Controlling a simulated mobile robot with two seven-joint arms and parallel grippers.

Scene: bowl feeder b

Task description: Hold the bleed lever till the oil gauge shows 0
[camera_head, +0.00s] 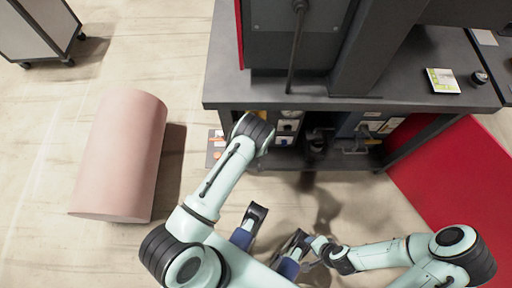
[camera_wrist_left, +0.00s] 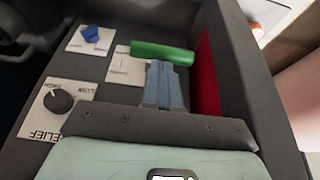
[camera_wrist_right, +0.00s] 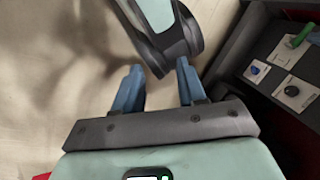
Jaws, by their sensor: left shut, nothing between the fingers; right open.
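A green lever handle (camera_wrist_left: 162,52) lies across a white label plate (camera_wrist_left: 122,68) on a dark panel in the left wrist view. A green handle (camera_wrist_right: 303,33) also shows in the right wrist view. My left gripper (camera_wrist_left: 163,66) is shut and empty, its blue fingertips right at the green handle's near side; I cannot tell if they touch. In the head view it is hidden beyond my left forearm. My right gripper (camera_wrist_right: 160,68) is open and empty, low over the floor away from the panel; it also shows in the head view (camera_head: 312,255). No oil gauge reading is legible.
A black knob (camera_wrist_left: 58,100) on a RELIEF plate and a blue knob (camera_wrist_left: 91,34) sit beside the lever. A red wall (camera_wrist_left: 207,75) edges the panel. The dark bench (camera_head: 400,95) overhangs the panels.

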